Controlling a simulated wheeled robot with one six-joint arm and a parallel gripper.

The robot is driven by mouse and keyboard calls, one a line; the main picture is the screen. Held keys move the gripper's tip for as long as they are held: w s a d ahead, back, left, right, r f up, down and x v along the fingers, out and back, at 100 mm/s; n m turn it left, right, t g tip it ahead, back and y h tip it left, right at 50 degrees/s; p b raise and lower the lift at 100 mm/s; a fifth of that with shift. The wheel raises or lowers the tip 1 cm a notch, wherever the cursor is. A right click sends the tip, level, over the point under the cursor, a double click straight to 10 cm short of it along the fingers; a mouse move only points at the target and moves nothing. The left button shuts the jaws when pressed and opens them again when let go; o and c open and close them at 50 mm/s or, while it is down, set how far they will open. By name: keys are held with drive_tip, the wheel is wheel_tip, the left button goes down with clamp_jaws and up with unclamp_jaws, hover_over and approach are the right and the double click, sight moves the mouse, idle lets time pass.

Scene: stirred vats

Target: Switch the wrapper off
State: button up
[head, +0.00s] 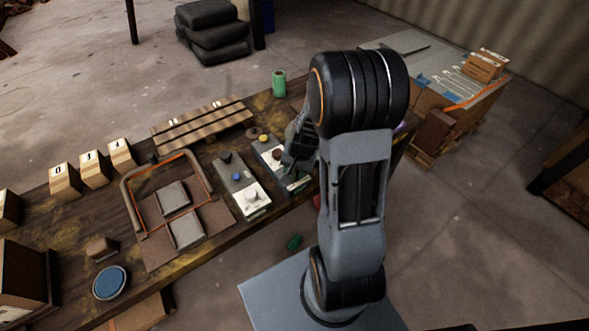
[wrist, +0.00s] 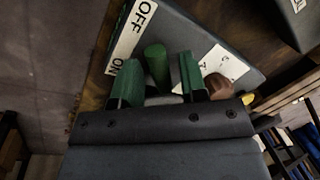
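A dark control panel with a white label strip reading OFF and ON shows in the wrist view (wrist: 198,38). A green upright handle (wrist: 156,62) stands on it beside the label, with OFF at the far end of the strip and ON nearer me. My gripper (wrist: 158,75) has its two green fingers apart, one on each side of the handle; I cannot tell whether either touches it. In the head view my gripper (head: 297,150) is over the right-hand panel (head: 266,148), and my arm hides much of that panel. Which machine the handle belongs to cannot be read.
A brown knob (wrist: 219,86) sits close to the right finger. A green cylinder (head: 279,82) stands at the table's back edge. Boxes (head: 92,168) line the left.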

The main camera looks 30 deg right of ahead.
drive_tip(key=shift+o, duration=0.3)
wheel_tip(320, 180, up, 14)
drive_tip(key=s+d+p, duration=0.1)
drive_tip(key=d, duration=0.1)
drive_tip(key=shift+s+f, duration=0.25)
drive_tip(key=shift+s, duration=0.1)
idle(0.4)
drive_tip(key=s+a+r+n+t+h+p, duration=0.1)
drive_tip(key=s+a+r+n+t+p, duration=0.1)
drive_tip(key=s+a+r+n, duration=0.5)
drive_tip(key=s+a, duration=0.1)
drive_tip(key=a, duration=0.2)
drive_tip(key=shift+s+r+n+h, duration=0.2)
drive_tip(key=shift+s+n+h, duration=0.2)
